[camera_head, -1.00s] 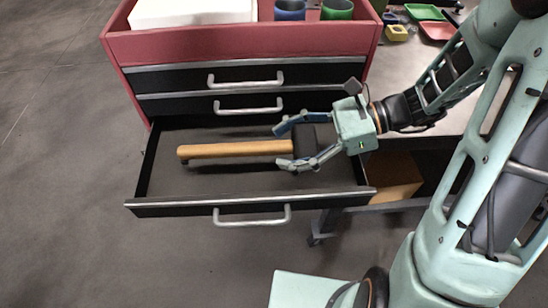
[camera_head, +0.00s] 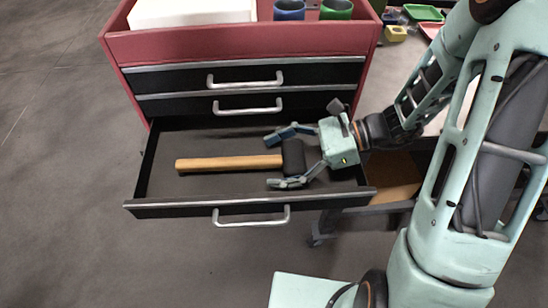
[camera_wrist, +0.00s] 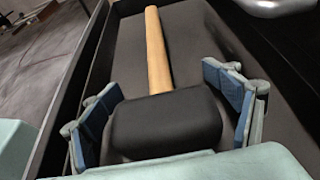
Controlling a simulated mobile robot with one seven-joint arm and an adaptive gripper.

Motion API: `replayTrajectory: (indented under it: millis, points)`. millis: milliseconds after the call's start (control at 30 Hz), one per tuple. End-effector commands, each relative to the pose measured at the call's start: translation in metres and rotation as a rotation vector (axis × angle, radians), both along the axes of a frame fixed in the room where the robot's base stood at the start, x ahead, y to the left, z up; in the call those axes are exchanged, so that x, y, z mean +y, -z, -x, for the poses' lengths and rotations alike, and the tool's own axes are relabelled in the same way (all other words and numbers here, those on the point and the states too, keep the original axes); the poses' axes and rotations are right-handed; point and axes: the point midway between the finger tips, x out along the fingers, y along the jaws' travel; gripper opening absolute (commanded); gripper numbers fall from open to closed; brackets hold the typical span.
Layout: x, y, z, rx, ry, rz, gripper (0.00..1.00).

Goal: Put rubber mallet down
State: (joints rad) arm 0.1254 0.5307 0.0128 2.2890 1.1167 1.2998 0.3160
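The rubber mallet has a black head (camera_head: 293,158) and a light wooden handle (camera_head: 228,163) that points left. It lies in the open bottom drawer (camera_head: 160,205) of the red cabinet, apparently resting on the drawer floor. My gripper (camera_head: 282,158) reaches in from the right, its two fingers on either side of the head. In the wrist view the mallet head (camera_wrist: 165,122) sits between the spread blue finger pads of my gripper (camera_wrist: 165,112), with a gap visible at the right pad and a smaller one at the left. The gripper is open.
Two shut drawers with silver handles (camera_head: 246,80) are above the open one. The cabinet top (camera_head: 235,45) holds a white box (camera_head: 192,12), a blue cup (camera_head: 289,10) and a green cup (camera_head: 336,10). A cardboard box (camera_head: 392,180) stands right of the drawer. Dark floor lies left and in front.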

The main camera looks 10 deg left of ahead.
Motion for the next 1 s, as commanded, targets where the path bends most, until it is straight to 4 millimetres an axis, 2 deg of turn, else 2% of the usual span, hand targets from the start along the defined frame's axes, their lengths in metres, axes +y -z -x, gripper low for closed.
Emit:
replayTrajectory:
  millis: [300, 433, 567, 800, 1000]
  points:
    - [0.0, -0.001, 0.0, 0.0, 0.001, -0.001, 0.87]
    - [-0.008, -0.004, -0.003, -0.002, 0.002, 0.0, 0.87]
    - [-0.028, -0.012, -0.009, -0.005, 0.004, 0.0, 0.87]
    - [-0.075, -0.032, -0.019, -0.003, 0.004, -0.001, 0.87]
    - [-0.101, -0.043, -0.025, -0.002, 0.002, -0.001, 0.87]
